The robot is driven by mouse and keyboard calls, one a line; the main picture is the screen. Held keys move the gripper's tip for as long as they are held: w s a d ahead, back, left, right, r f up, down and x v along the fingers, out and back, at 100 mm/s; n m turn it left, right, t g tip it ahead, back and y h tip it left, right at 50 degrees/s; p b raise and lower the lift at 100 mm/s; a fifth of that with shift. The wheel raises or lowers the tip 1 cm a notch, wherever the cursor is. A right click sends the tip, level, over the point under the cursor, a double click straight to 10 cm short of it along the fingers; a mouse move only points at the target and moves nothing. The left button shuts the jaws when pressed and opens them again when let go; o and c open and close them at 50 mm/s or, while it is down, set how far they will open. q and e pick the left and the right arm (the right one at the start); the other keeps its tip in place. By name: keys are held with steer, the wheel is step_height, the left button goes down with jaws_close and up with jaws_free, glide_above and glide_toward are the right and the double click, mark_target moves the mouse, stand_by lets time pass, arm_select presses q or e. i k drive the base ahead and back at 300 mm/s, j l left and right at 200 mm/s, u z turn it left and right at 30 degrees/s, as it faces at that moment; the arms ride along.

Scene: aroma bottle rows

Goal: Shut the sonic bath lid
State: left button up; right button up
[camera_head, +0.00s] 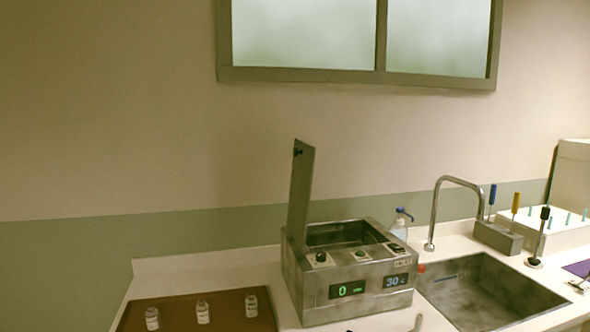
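The sonic bath (357,300) is a grey metal box on the white counter, with knobs on top and two lit displays on its front. Its lid (300,195) stands upright on the left side of the box, so the lid is open. The basin opening (338,235) shows dark inside. Neither gripper can be made out in the head view.
A brown tray (180,313) with three small white-labelled bottles lies left of the bath. A sink (485,290) with a tall curved faucet (433,215) is to the right. A blue-topped bottle (399,230) stands behind the bath. A tool holder (498,237) stands behind the sink.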

mark_target(304, 154)
steer(key=i+l+z, duration=0.15)
steer(key=i+l, duration=0.15)
steer(key=l, duration=0.15)
steer(key=i+l+z, duration=0.2)
steer(key=l, duration=0.25)
steer(key=i, duration=0.1)
